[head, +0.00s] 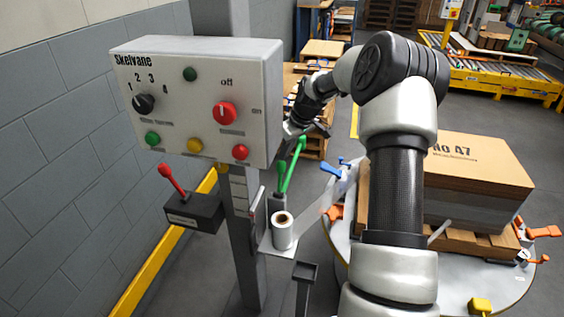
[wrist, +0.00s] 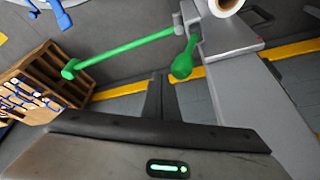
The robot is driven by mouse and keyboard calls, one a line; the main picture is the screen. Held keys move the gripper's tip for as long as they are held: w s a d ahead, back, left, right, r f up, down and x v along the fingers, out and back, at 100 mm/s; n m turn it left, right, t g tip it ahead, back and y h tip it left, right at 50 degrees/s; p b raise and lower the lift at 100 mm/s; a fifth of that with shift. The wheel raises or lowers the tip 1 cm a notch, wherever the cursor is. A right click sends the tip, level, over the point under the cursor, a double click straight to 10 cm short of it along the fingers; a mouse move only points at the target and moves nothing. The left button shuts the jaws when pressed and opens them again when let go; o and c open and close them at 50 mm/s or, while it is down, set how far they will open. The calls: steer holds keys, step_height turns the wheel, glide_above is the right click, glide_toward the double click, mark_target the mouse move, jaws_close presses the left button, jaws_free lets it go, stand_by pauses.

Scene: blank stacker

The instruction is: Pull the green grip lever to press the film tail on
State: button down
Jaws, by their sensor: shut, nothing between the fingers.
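Two green levers rise from a grey mount on the post beside the film roll (head: 283,232). One is a long green rod (head: 293,165) and the other a shorter green lever with a rounded knob (head: 281,170). In the wrist view the long rod (wrist: 125,52) runs across the top and the knobbed lever (wrist: 183,62) hangs beside it. I cannot tell which is the grip lever. The translucent film (head: 325,200) stretches from the roll towards the pallet load. My gripper (wrist: 162,92) is shut and empty, apart from both levers. In the head view my gripper (head: 305,130) is just above them, partly hidden.
A control box (head: 200,95) with knobs and buttons stands on the post at left. A red-handled lever (head: 173,180) sits on a dark box below it. The stacked load (head: 470,170) stands on a round turntable (head: 470,285) at right, with blue and orange clamps around it.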

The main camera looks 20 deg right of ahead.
mark_target(281, 172)
step_height(281, 172, down, 4)
steer(key=shift+r+b, duration=0.1)
steer(key=shift+b, duration=0.8)
steer(key=shift+s+a, duration=0.15)
steer(key=shift+s+a+b, duration=0.3)
steer(key=shift+s+a, duration=0.25)
steer(key=shift+s, duration=0.15)
steer(key=shift+s+a+b, duration=0.2)
steer(key=shift+s+a, duration=0.25)
steer(key=shift+s, duration=0.3)
steer(key=shift+s+a+b, duration=0.15)
steer(key=shift+s+a, duration=0.25)
steer(key=shift+s, duration=0.3)
steer(key=shift+w, duration=0.1)
steer(key=w+d+p, duration=0.2)
steer(key=w+d, duration=0.2)
steer(key=w, duration=0.1)
steer(key=shift+w+r, duration=0.15)
steer(key=shift+w, duration=0.25)
